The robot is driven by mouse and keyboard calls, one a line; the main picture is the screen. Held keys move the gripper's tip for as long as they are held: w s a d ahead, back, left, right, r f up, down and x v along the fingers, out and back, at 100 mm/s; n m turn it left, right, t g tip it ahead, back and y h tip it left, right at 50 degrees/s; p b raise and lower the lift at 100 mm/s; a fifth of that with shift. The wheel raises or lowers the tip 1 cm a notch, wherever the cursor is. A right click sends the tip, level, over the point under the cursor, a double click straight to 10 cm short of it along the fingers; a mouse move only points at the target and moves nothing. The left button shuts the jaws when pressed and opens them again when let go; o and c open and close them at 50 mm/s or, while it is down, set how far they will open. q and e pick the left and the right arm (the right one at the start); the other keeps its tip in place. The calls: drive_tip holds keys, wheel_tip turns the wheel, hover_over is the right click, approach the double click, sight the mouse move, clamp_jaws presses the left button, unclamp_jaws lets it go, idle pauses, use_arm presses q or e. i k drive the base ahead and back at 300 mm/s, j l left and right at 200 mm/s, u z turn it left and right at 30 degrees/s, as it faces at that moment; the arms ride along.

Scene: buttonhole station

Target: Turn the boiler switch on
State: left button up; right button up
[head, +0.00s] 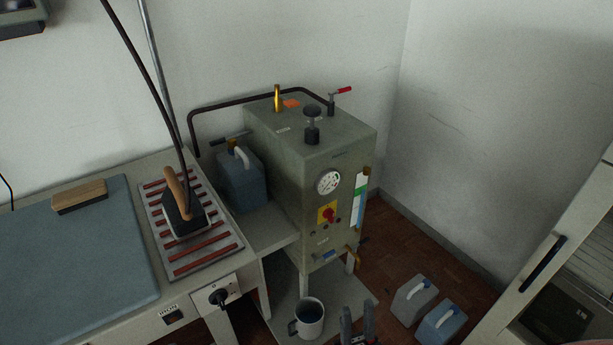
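The boiler (290,180) is a grey-green box on legs beside the ironing table. Its switch (328,214) is a red rotary knob on a yellow plate, on the front panel below the round gauge (328,182). The knob is too small to tell which way it is turned. My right gripper (357,312) shows at the bottom edge, pointing up, with its two dark fingers apart and nothing between them. It is below the switch and a little to its right in the picture, apart from the boiler. My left gripper is not in view.
A mug (308,320) stands beside my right gripper in the picture. Canisters (413,300) (441,324) are on the floor at right. The iron (184,212) rests on a red-striped pad at left. A brass tap (352,256) juts from the boiler's lower front.

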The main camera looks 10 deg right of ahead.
sight(328, 213)
drive_tip(key=i+l+u, duration=0.2)
drive_tip(key=l, duration=0.35)
drive_tip(key=l+u, duration=0.2)
drive_tip(key=l, duration=0.35)
drive_tip(key=i+l+u, duration=0.2)
drive_tip(key=l, duration=0.4)
drive_tip(key=k+j, duration=0.05)
drive_tip(key=k, duration=0.05)
